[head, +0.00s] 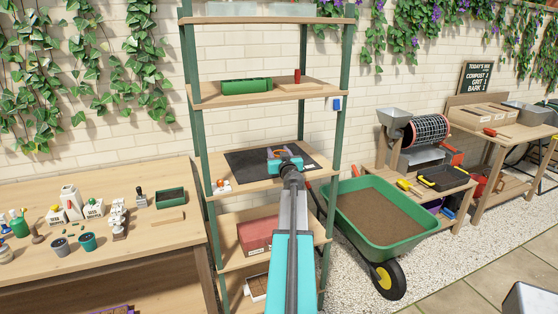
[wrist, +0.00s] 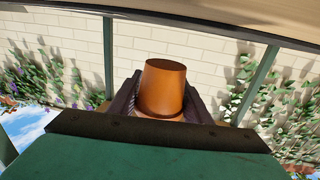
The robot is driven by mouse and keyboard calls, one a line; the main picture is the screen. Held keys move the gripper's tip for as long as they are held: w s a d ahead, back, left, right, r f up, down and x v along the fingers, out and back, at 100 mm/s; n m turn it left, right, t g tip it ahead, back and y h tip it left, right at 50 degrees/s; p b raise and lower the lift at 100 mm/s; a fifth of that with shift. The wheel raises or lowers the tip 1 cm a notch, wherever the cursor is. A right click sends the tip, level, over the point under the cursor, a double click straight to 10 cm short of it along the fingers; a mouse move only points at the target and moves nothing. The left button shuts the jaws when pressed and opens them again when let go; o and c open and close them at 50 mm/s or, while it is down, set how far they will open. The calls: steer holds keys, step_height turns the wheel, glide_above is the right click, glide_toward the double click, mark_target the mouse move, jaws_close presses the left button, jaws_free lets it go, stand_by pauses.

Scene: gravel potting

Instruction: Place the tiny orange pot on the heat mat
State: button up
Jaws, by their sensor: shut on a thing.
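The tiny orange pot (wrist: 163,88) sits between the two dark fingers of my gripper (wrist: 160,100) in the wrist view. My gripper is shut on it; the pot's narrow end points to the top of that picture. In the head view my gripper (head: 284,157) is over the black heat mat (head: 244,163) on the middle shelf, and the pot is mostly hidden behind it. I cannot tell whether the pot touches the mat.
The shelf above holds a green tray (head: 246,86) and a red cylinder (head: 297,76). A small white and orange item (head: 221,185) lies left of the mat. Green posts (head: 199,150) flank the shelf. A wheelbarrow (head: 385,215) stands to the right.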

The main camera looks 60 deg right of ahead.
steer(key=shift+d, duration=0.15)
steer(key=shift+w+d, duration=0.1)
steer(key=shift+d, duration=0.15)
steer(key=shift+d+f+b, duration=0.1)
steer(key=shift+f+b, duration=0.2)
steer(key=shift+f, duration=0.05)
steer(key=shift+f+b, duration=0.75)
steer(key=shift+f, duration=0.65)
steer(key=shift+f, duration=0.15)
steer(key=o, duration=1.1)
